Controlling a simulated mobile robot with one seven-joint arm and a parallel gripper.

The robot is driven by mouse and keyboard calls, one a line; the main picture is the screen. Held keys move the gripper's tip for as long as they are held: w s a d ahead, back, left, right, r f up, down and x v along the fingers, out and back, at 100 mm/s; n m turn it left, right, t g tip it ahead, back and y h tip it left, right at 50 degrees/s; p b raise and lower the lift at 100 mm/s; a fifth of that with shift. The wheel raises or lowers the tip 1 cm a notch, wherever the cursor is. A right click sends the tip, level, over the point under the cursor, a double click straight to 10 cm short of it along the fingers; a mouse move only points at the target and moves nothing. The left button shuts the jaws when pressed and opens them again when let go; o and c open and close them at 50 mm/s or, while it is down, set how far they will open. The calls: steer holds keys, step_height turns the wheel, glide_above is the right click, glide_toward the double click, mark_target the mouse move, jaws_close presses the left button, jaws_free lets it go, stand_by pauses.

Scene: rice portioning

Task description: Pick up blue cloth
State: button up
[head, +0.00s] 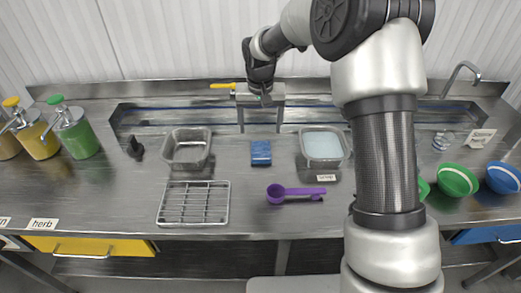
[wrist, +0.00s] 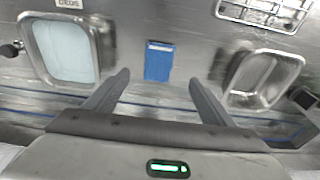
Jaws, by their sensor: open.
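The blue cloth (head: 261,153) lies folded flat on the steel counter, between two metal containers. It also shows in the wrist view (wrist: 159,61), ahead of the gap between my fingers. My gripper (head: 262,92) is raised above the back of the counter, behind the cloth. In the wrist view my gripper (wrist: 158,82) has its two fingers spread wide with nothing between them. It does not touch the cloth.
An empty metal container (head: 187,149) stands left of the cloth, and a container with pale contents (head: 323,147) stands right. A wire rack (head: 194,203) and a purple scoop (head: 293,193) lie in front. A yellow-handled item (head: 225,86) is near my gripper.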

glide_above(261, 150)
steer(key=s, duration=0.2)
steer(key=f, duration=0.7)
steer(key=shift+w+a, duration=0.15)
steer(key=shift+a, duration=0.05)
steer(key=shift+w+d+f+p, duration=0.1)
steer(key=shift+w+f+p, duration=0.15)
steer(key=shift+f, duration=0.6)
steer(key=shift+w+f+p, duration=0.2)
steer(key=shift+w+f, duration=0.1)
steer(key=shift+f, duration=0.6)
steer(key=shift+w+d+f+p, duration=0.1)
steer(key=shift+w+f+p, duration=0.15)
steer(key=shift+f, duration=0.6)
steer(key=shift+c, duration=0.3)
steer(key=c, duration=1.1)
